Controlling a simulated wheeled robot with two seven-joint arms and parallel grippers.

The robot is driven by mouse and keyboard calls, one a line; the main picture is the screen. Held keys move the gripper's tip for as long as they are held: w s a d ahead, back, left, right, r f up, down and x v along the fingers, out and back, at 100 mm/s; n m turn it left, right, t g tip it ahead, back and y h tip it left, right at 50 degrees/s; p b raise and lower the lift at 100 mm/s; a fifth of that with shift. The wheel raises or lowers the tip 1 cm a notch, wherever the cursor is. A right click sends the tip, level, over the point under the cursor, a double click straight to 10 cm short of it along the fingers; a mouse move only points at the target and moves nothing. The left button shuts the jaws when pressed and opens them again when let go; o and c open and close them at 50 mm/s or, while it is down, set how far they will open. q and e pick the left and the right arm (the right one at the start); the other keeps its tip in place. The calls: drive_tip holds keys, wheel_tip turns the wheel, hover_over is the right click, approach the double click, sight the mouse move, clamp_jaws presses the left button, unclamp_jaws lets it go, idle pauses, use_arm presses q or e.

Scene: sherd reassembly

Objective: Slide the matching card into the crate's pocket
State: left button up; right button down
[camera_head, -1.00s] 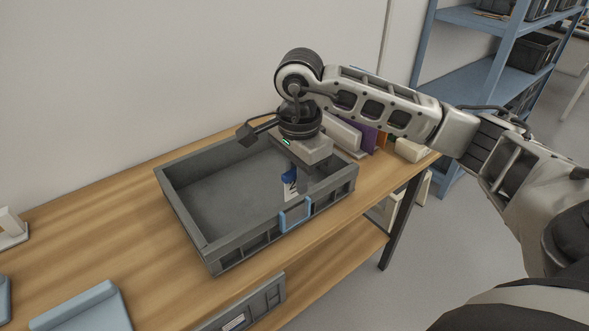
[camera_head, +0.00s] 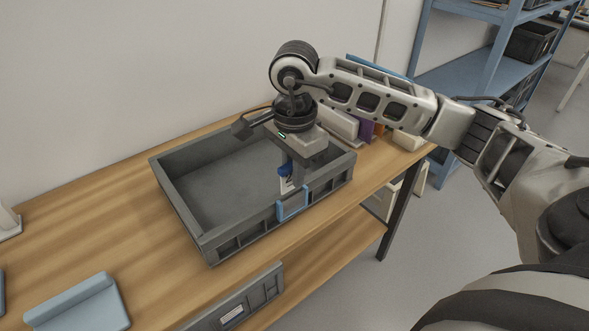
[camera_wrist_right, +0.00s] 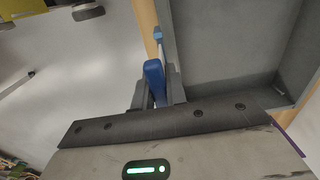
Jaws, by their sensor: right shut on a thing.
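The grey crate (camera_head: 222,236) stands on the wooden table, with a light-blue pocket (camera_head: 292,204) on its front wall. My right gripper (camera_head: 290,178) points down above this wall and is shut on a white card with a blue top (camera_head: 285,183). The card is upright, just above or at the pocket's top edge; I cannot tell whether it has entered. In the right wrist view the card's blue top (camera_wrist_right: 154,78) sits between the fingers, with the light-blue pocket (camera_wrist_right: 158,33) beyond. The card's lower part is partly hidden. My left gripper is not in view.
A light-blue stand (camera_head: 82,303) lies at the table's front left, and a white stand (camera_head: 8,222) is at the left edge. Upright coloured items, one purple (camera_head: 367,130), stand behind the crate's right end. A grey bin (camera_head: 250,300) is below the tabletop.

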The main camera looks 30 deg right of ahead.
sight(294, 196)
drive_tip(key=shift+f, duration=0.2)
idle(0.5)
drive_tip(key=shift+f+b, duration=1.15)
drive_tip(key=shift+f+b, duration=0.75)
drive_tip(key=c, duration=1.3)
unclamp_jaws()
drive_tip(key=shift+s, duration=0.1)
drive_tip(key=shift+c, duration=0.2)
drive_tip(key=shift+f, duration=0.1)
